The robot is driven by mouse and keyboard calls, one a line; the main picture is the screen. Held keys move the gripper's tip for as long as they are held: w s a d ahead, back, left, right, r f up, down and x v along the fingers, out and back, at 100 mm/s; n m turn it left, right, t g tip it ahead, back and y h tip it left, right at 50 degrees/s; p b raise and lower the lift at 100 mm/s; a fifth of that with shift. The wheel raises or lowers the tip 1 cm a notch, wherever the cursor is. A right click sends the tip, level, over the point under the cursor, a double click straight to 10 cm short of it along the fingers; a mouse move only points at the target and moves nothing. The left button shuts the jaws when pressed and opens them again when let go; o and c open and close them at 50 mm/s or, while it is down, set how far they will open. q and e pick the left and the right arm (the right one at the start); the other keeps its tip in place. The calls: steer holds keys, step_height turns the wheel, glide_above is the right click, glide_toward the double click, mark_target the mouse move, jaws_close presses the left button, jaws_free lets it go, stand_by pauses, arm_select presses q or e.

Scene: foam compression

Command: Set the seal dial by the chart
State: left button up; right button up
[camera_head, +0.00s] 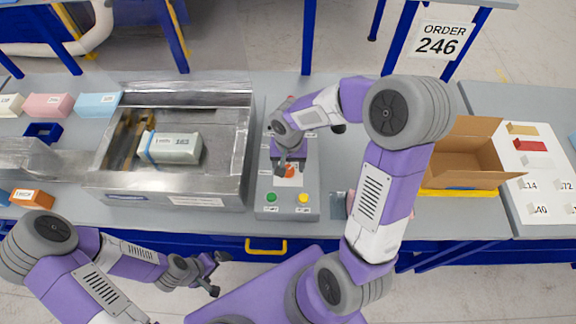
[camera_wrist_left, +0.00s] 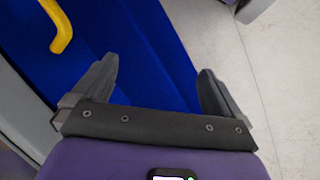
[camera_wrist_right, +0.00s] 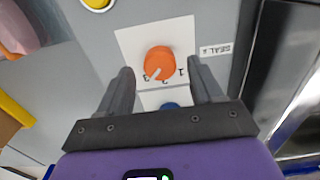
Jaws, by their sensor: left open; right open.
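The orange seal dial (camera_wrist_right: 158,62) sits on a white plate with the numbers 1, 2 and 3 and a SEAL label beside it. Its pale pointer mark is on the side facing the numbers; the exact setting is hard to read. In the head view the dial (camera_head: 289,171) is on the grey control panel (camera_head: 262,190). My right gripper (camera_wrist_right: 160,80) is open over the panel, with the dial apart and beyond its fingertips. The chart (camera_head: 508,183), a white board with coloured blocks and partly cropped numbers, lies at far right. My left gripper (camera_head: 214,272) is open and empty before the bench.
A metal tray (camera_head: 225,183) holds a pale wrapped block (camera_head: 176,148). An open cardboard box (camera_head: 468,158) stands on a yellow base. Green (camera_head: 271,197) and yellow (camera_head: 303,198) buttons are on the panel. A sign (camera_head: 439,41) reads ORDER 246. Coloured blocks lie at left.

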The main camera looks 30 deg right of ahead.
steer(key=shift+s+f, duration=0.1)
steer(key=shift+f, duration=0.55)
steer(key=c, duration=1.1)
